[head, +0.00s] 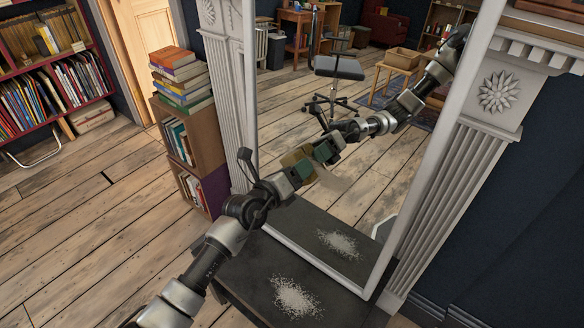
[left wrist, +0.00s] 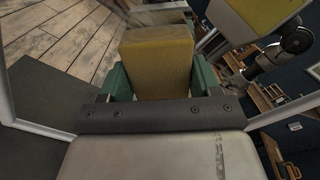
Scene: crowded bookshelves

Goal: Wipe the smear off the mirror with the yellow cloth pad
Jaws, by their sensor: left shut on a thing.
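The mirror (head: 378,185) stands in a pale frame and reflects the room and my arm. A faint pale smear (head: 336,184) shows on the glass just below and right of my left gripper. My left gripper (head: 308,163), with green fingers, is shut on the yellow cloth pad (head: 292,158) in front of the glass. In the left wrist view the pad (left wrist: 157,60) sits upright between the fingers, and its reflection shows at the top right. I cannot tell whether the pad touches the glass. My right gripper is not in view.
Carved pale pilasters (head: 497,92) flank the mirror. A dark slab (head: 245,278) at its foot bears a patch of white bits (head: 296,297). A low bookcase with stacked books (head: 181,78) stands left of the mirror. The wooden floor (head: 85,235) at left is clear.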

